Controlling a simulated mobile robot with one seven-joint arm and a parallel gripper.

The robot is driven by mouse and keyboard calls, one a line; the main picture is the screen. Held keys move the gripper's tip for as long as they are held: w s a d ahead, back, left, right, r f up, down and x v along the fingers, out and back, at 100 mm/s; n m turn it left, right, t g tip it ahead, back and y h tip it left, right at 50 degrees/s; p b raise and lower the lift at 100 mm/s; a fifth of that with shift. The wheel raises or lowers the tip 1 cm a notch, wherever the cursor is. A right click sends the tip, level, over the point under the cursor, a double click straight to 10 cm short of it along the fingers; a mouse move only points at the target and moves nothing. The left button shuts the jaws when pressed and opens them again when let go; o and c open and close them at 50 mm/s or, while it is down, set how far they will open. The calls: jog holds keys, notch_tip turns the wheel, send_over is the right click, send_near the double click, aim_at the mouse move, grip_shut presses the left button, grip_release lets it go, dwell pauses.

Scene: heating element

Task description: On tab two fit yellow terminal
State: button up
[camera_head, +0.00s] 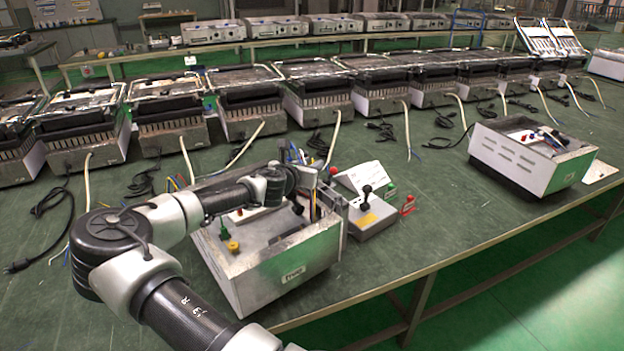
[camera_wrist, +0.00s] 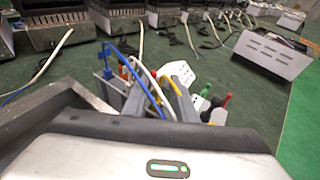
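An open-topped metal box (camera_head: 290,265) with a front label stands on the near table, below my arm. A yellow knob-like piece (camera_head: 233,246) sits on its left top side, beside a green one. My gripper (camera_head: 312,180) is over the box's back right part, among thin coloured wires. In the wrist view, grey finger parts (camera_wrist: 150,95) show with blue, white and yellow wires (camera_wrist: 158,80) around or between them. The yellow terminal and tab two cannot be told apart with certainty. The fingertips are partly hidden, so I cannot tell whether they hold a wire.
A grey control box (camera_head: 368,212) with a black knob stands right of the metal box, with red and green pieces (camera_head: 407,204) beside it. A second open unit (camera_head: 530,155) stands farther right. Several grills with loose cables line the back. The table between is mostly clear.

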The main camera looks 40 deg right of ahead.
jog(key=shift+w+d+f, duration=0.15)
jog(key=shift+w+d, duration=0.15)
jog(key=shift+d, duration=0.15)
grip_shut()
